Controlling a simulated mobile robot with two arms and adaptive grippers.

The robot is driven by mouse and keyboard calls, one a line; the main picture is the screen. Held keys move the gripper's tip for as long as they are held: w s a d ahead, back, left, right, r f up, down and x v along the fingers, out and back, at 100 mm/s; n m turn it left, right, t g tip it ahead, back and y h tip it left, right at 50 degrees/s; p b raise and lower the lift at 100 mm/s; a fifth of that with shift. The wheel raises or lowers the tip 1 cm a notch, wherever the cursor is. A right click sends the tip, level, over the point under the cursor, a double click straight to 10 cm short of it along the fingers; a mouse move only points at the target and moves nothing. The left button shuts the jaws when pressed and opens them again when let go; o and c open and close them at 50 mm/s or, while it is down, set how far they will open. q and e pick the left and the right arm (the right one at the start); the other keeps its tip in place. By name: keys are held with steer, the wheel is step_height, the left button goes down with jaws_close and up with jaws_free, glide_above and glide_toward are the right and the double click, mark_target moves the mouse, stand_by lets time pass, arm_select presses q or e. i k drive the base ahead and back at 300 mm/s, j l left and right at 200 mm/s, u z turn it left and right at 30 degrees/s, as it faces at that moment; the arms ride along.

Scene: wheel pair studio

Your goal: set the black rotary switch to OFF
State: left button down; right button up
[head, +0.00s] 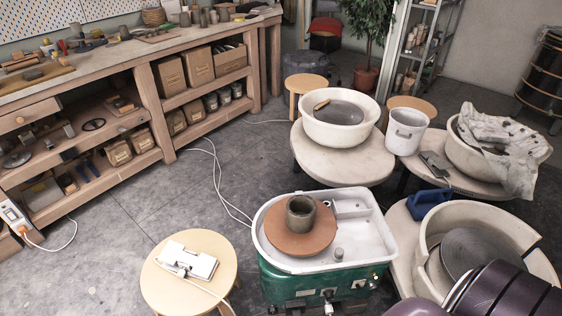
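A green pottery wheel (315,284) with a white splash tray (352,228) stands at the lower middle. Its brown round wheel head (281,241) carries a grey clay cylinder (300,213). Small dark controls show low on the green front, one of them a dark knob-like part (329,294) near the bottom edge of the picture. They are too small to tell which is the black rotary switch or how it is set. Neither of my grippers is in view. A dark purple arm link of mine fills the bottom right corner.
Other wheels with basins (339,118) stand behind and to the right. A workbench (100,66) runs along the left; floor between is clear except cables.

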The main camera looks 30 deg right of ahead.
mark_target(329, 296)
steer(key=z, duration=1.55)
steer(key=k, duration=0.15)
